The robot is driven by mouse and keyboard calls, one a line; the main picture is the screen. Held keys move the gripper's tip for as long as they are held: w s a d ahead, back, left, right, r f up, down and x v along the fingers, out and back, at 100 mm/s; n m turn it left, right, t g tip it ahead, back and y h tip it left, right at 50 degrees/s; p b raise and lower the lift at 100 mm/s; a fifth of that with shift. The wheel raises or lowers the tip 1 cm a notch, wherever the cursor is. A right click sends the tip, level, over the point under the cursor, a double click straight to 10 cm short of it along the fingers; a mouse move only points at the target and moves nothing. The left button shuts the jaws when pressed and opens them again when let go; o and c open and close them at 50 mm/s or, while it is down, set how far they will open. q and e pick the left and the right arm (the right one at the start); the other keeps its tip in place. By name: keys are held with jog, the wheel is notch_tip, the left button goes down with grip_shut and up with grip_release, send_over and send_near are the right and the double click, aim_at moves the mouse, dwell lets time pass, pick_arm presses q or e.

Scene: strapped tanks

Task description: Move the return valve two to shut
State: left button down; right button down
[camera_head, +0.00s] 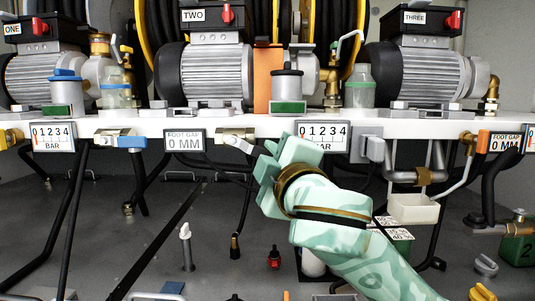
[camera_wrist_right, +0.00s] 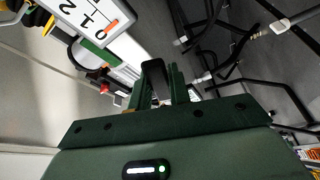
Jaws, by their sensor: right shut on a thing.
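A brass-and-grey valve (camera_head: 234,134) sits on the front edge of the white shelf below the pump labelled TWO (camera_head: 216,70). It is the likely return valve two, though no label names it. My right gripper (camera_head: 266,160) is just right of and below this valve, with its fingers around the handle end. The gripper hides most of the handle, so its exact angle cannot be told. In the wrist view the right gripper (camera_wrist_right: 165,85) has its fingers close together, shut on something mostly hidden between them. My left gripper is not in view.
A blue-handled valve (camera_head: 128,140) is farther left on the shelf edge. A foot gap display (camera_head: 184,141) and a bar gauge (camera_head: 323,136) flank the valve. Black hoses (camera_head: 70,210) hang below the shelf. A white cup (camera_head: 414,208) hangs at right.

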jog(key=shift+f, duration=0.1)
jog(key=shift+a+f+m+t+b, duration=0.35)
jog(key=shift+f+m+b, duration=0.4)
jog(key=shift+m+b, duration=0.3)
jog(key=shift+a+f+m+t+h+b, duration=0.15)
jog(key=shift+m+h+b, duration=0.1)
jog(key=shift+m, duration=0.25)
jog(key=shift+a+f+m+t+h+b, duration=0.1)
jog(key=shift+m+h+b, duration=0.1)
jog(key=shift+m, duration=0.25)
jog(key=shift+r, duration=0.1)
